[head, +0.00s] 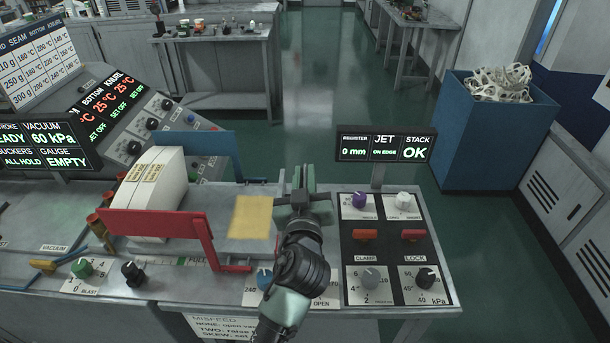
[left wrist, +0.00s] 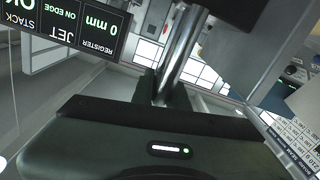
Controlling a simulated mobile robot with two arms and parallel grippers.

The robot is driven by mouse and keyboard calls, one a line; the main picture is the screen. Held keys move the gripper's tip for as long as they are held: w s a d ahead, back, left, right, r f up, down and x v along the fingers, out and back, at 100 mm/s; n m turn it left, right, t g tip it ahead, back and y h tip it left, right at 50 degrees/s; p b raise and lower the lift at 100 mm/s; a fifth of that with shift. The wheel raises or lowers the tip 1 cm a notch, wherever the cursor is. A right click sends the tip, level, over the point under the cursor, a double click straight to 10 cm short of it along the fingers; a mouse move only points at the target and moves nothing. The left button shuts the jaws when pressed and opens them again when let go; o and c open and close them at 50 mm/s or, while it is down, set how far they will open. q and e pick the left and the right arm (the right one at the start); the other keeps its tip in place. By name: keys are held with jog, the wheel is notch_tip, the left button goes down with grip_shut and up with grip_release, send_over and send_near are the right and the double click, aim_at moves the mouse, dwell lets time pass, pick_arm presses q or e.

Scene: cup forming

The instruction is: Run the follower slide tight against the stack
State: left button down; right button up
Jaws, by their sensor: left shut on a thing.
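A red plate (head: 157,224) on a bent red arm stands at the near side of the white stack (head: 152,191) in the head view. The front-edge label by it begins "FOLL", so it looks like the follower slide. I cannot tell whether it touches the stack. A blue plate (head: 210,143) stands on the far side. My left gripper (head: 303,188) is right of the red plate, apart from it, near the deck's right end. My right gripper is out of view.
A yellow sheet (head: 252,216) lies left of my gripper. A knob panel (head: 394,248) is to its right, below a display (head: 384,148) reading 0 mm, ON EDGE, OK. The left display (head: 40,147) reads EMPTY. A blue bin (head: 492,135) stands back right.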

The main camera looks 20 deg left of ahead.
pick_arm(q)
jog(key=shift+r, duration=0.1)
dwell(0.7)
jog(key=s+a+p, duration=0.1)
jog(key=s+a, duration=0.1)
jog(key=a, duration=0.6)
jog(key=shift+s+a, duration=0.2)
jog(key=c, duration=1.5)
grip_release()
jog(key=shift+o, duration=0.2)
jog(key=shift+d, duration=0.1)
jog(key=b+v, duration=0.2)
jog(key=v, duration=0.5)
jog(key=shift+s+b, duration=0.3)
jog(key=shift+s, duration=0.05)
